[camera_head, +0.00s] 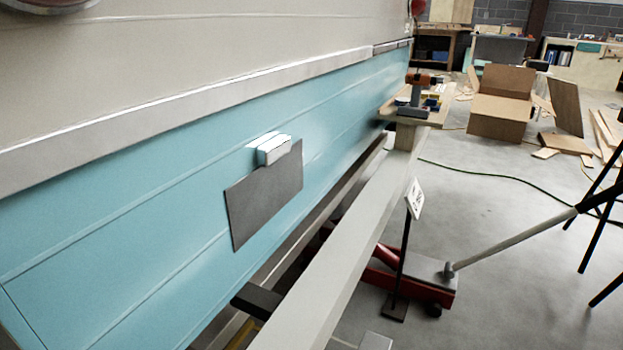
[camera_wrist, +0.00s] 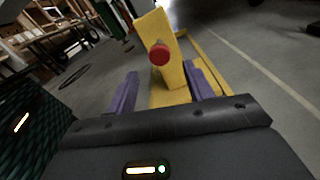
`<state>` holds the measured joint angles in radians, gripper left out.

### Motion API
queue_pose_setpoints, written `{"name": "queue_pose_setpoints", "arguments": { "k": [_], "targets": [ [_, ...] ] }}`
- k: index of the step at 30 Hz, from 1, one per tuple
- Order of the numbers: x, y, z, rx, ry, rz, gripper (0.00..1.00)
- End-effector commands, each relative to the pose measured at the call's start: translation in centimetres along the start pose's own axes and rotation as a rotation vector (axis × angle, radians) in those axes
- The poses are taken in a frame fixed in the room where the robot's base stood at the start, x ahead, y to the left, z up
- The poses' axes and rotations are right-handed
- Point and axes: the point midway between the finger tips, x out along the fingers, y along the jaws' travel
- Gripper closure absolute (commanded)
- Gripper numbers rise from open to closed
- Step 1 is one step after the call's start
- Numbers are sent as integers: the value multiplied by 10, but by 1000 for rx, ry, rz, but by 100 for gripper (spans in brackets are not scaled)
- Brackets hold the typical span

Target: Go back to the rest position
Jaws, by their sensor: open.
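My gripper (camera_wrist: 160,70) shows in the wrist view with its two purple fingers apart. No object is held between them. Beyond the fingers stands a yellow post (camera_wrist: 168,75) with a round red knob (camera_wrist: 159,53) on its face. From this view I cannot tell how far the post is from the fingertips. I make out no gripper in the head view.
In the head view, the camper's teal side (camera_head: 130,235) runs along the left, with a grey plate (camera_head: 265,195) under a white block (camera_head: 273,149). A pale beam (camera_head: 345,265) runs alongside. A red floor jack (camera_head: 405,280) and cardboard box (camera_head: 500,105) stand right.

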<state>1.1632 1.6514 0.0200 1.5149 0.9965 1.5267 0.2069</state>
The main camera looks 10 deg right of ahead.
Motion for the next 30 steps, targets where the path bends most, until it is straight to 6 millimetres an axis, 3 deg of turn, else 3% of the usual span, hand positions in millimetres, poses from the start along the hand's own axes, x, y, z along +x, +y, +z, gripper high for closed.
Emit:
{"name": "queue_pose_setpoints", "arguments": {
  "k": [2,8,21,30],
  "targets": [
    [2,1,2,-11,30,12,48],
    [16,5,40,-70,146,125,48],
    [67,43,173,-377,576,553,48],
    [93,78,252,-651,808,804,48]
  ]
}}
